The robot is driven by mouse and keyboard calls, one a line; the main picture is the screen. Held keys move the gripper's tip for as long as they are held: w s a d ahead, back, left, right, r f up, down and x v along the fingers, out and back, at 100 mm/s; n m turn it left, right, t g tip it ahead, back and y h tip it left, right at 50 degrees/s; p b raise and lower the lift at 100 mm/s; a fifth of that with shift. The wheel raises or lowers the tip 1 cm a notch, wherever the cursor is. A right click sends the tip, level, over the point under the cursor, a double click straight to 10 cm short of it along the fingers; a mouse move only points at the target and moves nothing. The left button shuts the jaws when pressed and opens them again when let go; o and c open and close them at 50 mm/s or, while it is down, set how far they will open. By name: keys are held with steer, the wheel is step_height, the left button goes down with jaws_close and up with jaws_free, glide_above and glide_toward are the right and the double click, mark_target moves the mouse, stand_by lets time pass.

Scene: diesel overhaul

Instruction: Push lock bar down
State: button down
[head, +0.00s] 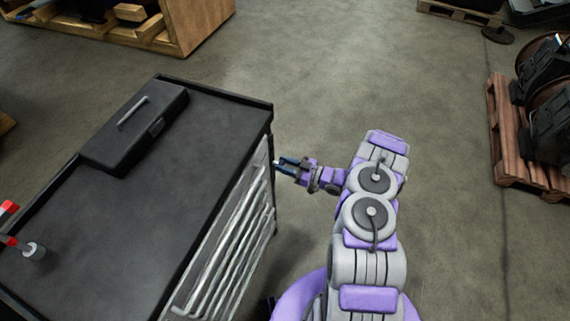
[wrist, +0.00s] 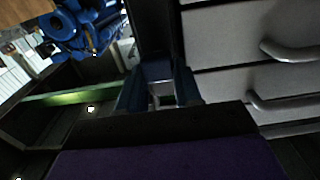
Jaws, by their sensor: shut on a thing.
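The dark tool cabinet (head: 140,200) stands at left in the head view, its drawer front facing right. My gripper (head: 283,164) is at the far end of that drawer front, near the top edge. In the wrist view my gripper's blue fingers (wrist: 160,92) are shut on a part between them, which I take to be the lock bar. A dark upright strip (wrist: 155,28), apparently the lock bar, runs beside the drawers down to the fingers. The exact contact is dark and partly hidden by my gripper.
Pale drawers with curved handles (wrist: 290,50) are close on the right in the wrist view. A black case (head: 135,128) and a red-handled tool (head: 18,235) lie on the cabinet top. A pallet (head: 510,140) is at far right. The floor between is clear.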

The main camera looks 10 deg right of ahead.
steer(key=shift+d+f+p, duration=0.1)
steer(key=shift+f+p, duration=1)
steer(key=shift+p, duration=0.55)
steer(key=c, duration=1.2)
jaws_free()
steer(key=shift+f, duration=0.1)
steer(key=shift+o, duration=0.7)
steer(key=shift+w+f, duration=0.1)
steer(key=o, duration=0.3)
steer(key=p+v, duration=0.3)
steer(key=v, duration=1.4)
steer(key=shift+d+p, duration=0.15)
steer(key=shift+p, duration=0.25)
